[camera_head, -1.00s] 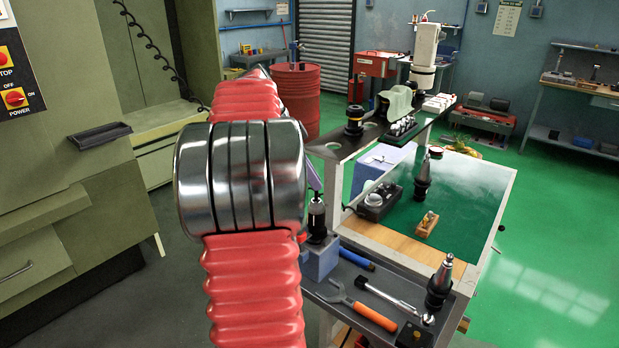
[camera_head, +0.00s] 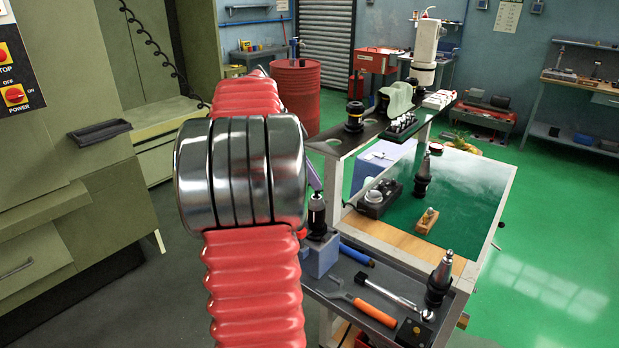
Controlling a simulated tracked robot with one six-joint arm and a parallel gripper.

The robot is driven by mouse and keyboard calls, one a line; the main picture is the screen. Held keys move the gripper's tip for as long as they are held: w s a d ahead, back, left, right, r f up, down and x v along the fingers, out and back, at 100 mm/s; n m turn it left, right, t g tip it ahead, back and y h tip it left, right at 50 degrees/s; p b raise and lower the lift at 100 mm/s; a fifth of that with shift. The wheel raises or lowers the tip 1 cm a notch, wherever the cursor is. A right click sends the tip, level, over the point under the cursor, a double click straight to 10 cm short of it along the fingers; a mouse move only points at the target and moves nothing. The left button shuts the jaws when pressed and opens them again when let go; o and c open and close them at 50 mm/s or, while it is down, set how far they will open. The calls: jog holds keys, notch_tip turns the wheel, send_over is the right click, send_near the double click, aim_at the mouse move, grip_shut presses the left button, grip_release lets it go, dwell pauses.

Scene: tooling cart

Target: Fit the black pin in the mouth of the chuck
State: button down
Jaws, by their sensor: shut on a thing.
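My arm, with red ribbed sleeves and a chrome joint, fills the centre-left of the head view and hides whatever is behind it. My gripper cannot be made out there. A dark upright holder with a round top, apparently the chuck (camera_head: 317,213), stands on a blue-grey block (camera_head: 319,257) just right of the chrome joint. A thin lilac-grey sliver (camera_head: 314,178) slants down toward the holder's top from behind the joint; I cannot tell what it belongs to. The black pin cannot be made out, and whether anything is in the chuck's mouth is too small to tell.
A dark cart top (camera_head: 352,291) holds an orange-handled spanner (camera_head: 374,313), a ratchet (camera_head: 392,293) and an upright tool holder (camera_head: 439,280). Behind it is a green-topped bench (camera_head: 460,190) with a raised dark shelf (camera_head: 338,145). A green machine (camera_head: 60,220) stands left.

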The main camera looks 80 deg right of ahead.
jog(key=shift+f, duration=0.35)
dwell(0.5)
dwell(0.3)
jog(key=c, duration=1.7)
grip_release()
jog(key=shift+r, duration=0.15)
jog(key=v, duration=1.3)
jog(key=shift+w+r, duration=0.15)
